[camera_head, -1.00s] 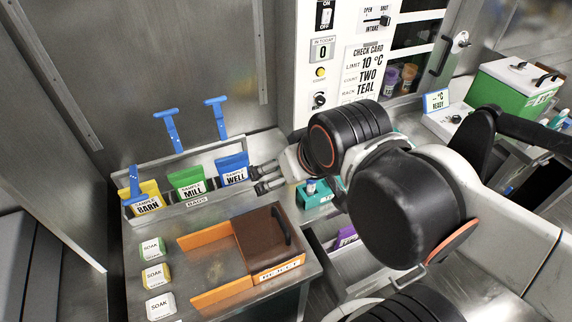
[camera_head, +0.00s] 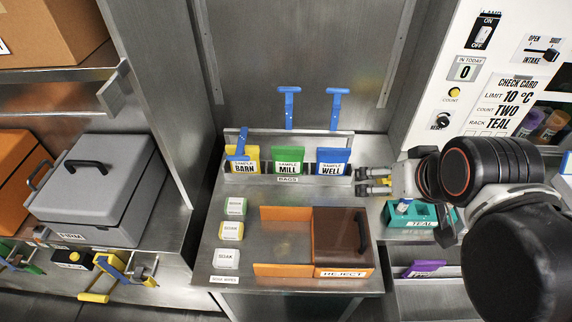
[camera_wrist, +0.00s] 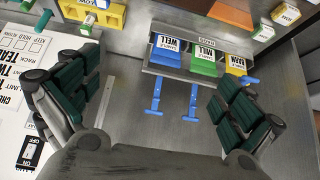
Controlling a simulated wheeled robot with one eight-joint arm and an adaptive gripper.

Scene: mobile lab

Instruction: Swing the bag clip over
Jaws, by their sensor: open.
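Three bags stand in the bag rack (camera_head: 288,180): a yellow BARN bag (camera_head: 243,166), a green MILL bag (camera_head: 289,167) and a blue WELL bag (camera_head: 333,168). Two blue T-shaped clips, one behind MILL (camera_head: 289,107) and one behind WELL (camera_head: 335,108), stand upright. The clip at BARN (camera_head: 241,145) lies lower and tilted over its bag. My gripper (camera_head: 367,181) is just right of the WELL bag, open and empty. In the wrist view the open fingers (camera_wrist: 152,82) are wide apart, with the WELL clip (camera_wrist: 157,95) and MILL clip (camera_wrist: 190,101) seen between them.
An orange REJECT tray (camera_head: 285,270) with a brown cover and several SOAK blocks (camera_head: 226,259) sit in front of the rack. A teal rack (camera_head: 425,222) lies below my arm. The metal wall rises behind the clips. A control panel (camera_head: 480,75) stands right.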

